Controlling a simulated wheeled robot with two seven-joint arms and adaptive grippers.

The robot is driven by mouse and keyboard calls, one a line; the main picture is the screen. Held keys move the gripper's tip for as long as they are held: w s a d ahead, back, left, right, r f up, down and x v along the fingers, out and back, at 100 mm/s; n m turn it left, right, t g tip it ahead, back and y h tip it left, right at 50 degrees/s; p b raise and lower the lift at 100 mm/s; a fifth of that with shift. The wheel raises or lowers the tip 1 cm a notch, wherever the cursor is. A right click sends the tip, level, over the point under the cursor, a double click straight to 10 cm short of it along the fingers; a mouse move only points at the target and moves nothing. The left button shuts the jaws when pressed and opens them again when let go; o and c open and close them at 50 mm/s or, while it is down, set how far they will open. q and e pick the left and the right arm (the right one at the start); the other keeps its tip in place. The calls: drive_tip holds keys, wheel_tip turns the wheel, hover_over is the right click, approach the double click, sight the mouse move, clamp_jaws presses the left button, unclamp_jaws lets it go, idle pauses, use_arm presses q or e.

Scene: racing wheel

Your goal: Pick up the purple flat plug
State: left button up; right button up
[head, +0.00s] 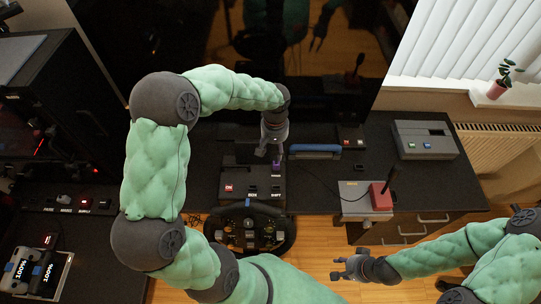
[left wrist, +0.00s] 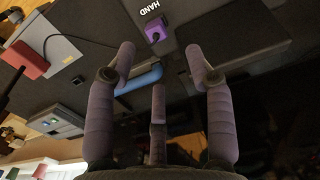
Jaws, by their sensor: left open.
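The purple flat plug (left wrist: 155,32) shows at the top of the left wrist view, next to a white "HAND" label. It lies on a dark surface. In the head view a small purple patch (head: 277,172) shows just below my left gripper, partly hidden by it. My left gripper (head: 273,148) hangs over the desk, pointing down. In the left wrist view its purple-grey fingers (left wrist: 160,62) are spread apart with nothing between them, and the plug lies beyond their tips. My right gripper (head: 342,268) is at the lower right, away from the desk, empty with its fingers apart.
A steering wheel (head: 248,228) stands in front of a dark box (head: 240,183) with labelled buttons. A blue bar (head: 314,150) lies to the right of my left gripper. A red block with a black stick (head: 381,196) and a grey console (head: 425,140) are further right. A dark screen stands behind.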

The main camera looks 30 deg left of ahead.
sight(276, 162)
use_arm(q)
drive_tip(key=shift+a+f, duration=0.15)
wheel_tip(276, 162, down, 5)
drive_tip(key=shift+f+b, duration=0.1)
drive_tip(key=shift+b, duration=0.3)
drive_tip(key=shift+w+d+f+b, duration=0.1)
drive_tip(key=shift+w+f+b, duration=0.05)
drive_tip(key=shift+f, duration=0.7)
drive_tip(key=shift+w+d+f+b, duration=0.1)
drive_tip(key=shift+w+f, duration=0.1)
drive_tip(key=shift+f, duration=0.7)
drive_tip(key=shift+w+d+f+b, duration=0.1)
drive_tip(key=shift+w+f+b, duration=0.05)
drive_tip(key=shift+f, duration=0.7)
drive_tip(key=shift+r, duration=0.1)
drive_tip(key=c, duration=1)
